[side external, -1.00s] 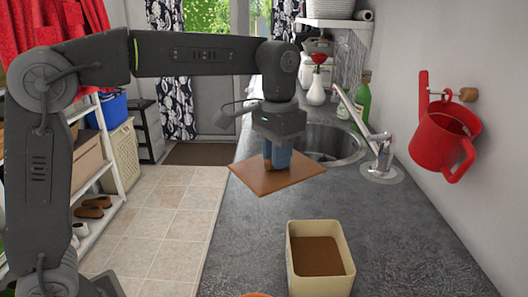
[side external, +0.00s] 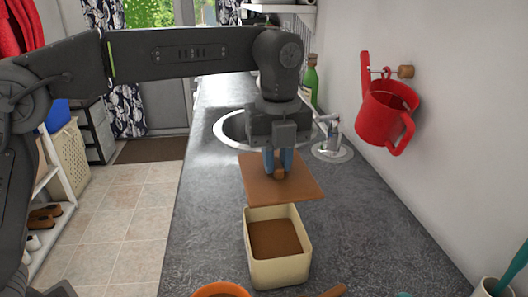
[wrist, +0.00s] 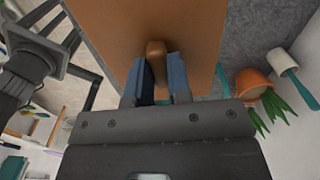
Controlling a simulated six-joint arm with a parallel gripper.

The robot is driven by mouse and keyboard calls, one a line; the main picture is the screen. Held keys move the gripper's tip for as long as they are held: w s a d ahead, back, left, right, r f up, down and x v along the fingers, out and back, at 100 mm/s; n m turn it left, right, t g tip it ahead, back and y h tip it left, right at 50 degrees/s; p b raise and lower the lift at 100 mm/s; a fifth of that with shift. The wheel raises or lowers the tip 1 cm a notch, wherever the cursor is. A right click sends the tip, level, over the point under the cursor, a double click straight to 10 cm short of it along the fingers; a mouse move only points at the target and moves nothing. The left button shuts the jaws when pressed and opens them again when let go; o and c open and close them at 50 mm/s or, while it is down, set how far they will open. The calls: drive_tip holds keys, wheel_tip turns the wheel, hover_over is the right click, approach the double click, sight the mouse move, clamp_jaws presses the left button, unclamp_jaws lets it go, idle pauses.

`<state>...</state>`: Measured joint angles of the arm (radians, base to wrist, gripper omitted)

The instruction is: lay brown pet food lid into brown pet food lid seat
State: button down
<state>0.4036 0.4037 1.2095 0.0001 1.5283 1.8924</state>
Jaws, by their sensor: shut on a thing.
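The brown pet food lid (side external: 300,185) is a flat square board with a small knob (side external: 279,174) on top. My gripper (side external: 278,163) is shut on the knob and holds the lid roughly level above the counter. In the wrist view the lid (wrist: 195,25) fills the upper middle, with the knob between my blue fingers (wrist: 158,75). The cream pet food box (side external: 253,266) stands open on the counter, nearer the camera than the lid, with brown contents (side external: 275,238) inside. The lid's front edge appears just behind and above the box's back rim. The wrist view does not show the box.
A sink (side external: 230,130) and a tap (side external: 332,140) lie behind the lid. A red watering can (side external: 385,115) hangs on the right wall. An orange pot (side external: 222,290) is at the front edge.

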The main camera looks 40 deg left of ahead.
sight(276, 183)
wheel_tip(276, 183, down, 5)
drive_tip(key=shift+f, duration=0.15)
idle(0.3)
drive_tip(key=shift+f, duration=2.65)
drive_tip(key=shift+f, duration=0.2)
drive_tip(key=shift+f, duration=0.75)
drive_tip(key=c, duration=1)
unclamp_jaws()
